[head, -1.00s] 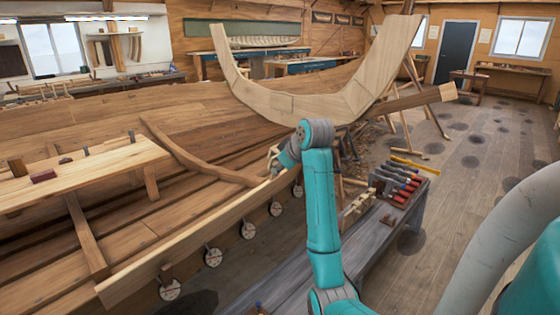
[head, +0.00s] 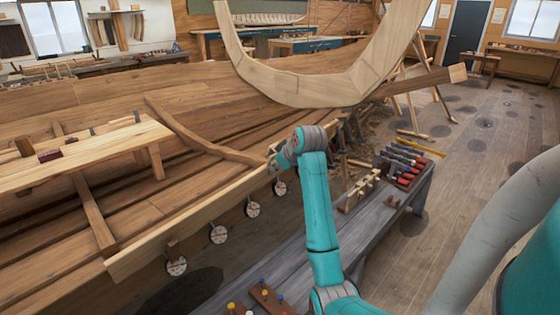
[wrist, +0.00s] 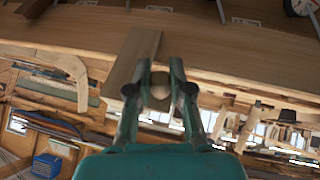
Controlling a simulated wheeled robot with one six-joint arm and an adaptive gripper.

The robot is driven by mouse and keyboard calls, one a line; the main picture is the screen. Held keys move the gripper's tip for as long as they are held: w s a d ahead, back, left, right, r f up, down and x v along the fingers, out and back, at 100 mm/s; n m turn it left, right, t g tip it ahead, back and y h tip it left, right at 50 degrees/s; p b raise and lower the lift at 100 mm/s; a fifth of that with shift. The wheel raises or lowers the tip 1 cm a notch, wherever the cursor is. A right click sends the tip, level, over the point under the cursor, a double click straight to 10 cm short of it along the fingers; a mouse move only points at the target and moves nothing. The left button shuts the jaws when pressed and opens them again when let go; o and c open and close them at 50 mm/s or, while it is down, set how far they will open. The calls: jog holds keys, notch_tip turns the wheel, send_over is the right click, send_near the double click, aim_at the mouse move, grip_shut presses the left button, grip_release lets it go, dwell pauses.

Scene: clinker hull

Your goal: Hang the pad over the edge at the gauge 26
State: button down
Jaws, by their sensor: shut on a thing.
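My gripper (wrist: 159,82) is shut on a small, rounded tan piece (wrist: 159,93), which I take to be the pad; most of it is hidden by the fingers. In the head view my gripper (head: 272,156) is beside the hull's near upper edge, partly hidden by my wrist. The hull's edge plank (head: 190,220) runs from lower left towards my gripper.
A large curved wooden frame (head: 300,90) stands beyond my arm. A grey bench (head: 375,222) with red-handled tools (head: 402,168) is to the right of the hull. A plank (head: 75,158) with small blocks lies across the hull. Floor is open at the right.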

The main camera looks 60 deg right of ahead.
jog(key=shift+w+d+f, duration=0.1)
jog(key=shift+w+f, duration=0.2)
jog(key=shift+f, duration=0.6)
jog(key=shift+w+f, duration=0.35)
jog(key=shift+f, duration=0.55)
jog(key=shift+w+d+f, duration=0.1)
jog(key=shift+w+f, duration=0.2)
jog(key=shift+f, duration=0.6)
jog(key=shift+f, duration=0.2)
jog(key=c, duration=1)
grip_release()
jog(key=shift+o, duration=0.2)
jog(key=v, duration=1.2)
jog(key=shift+w, duration=0.1)
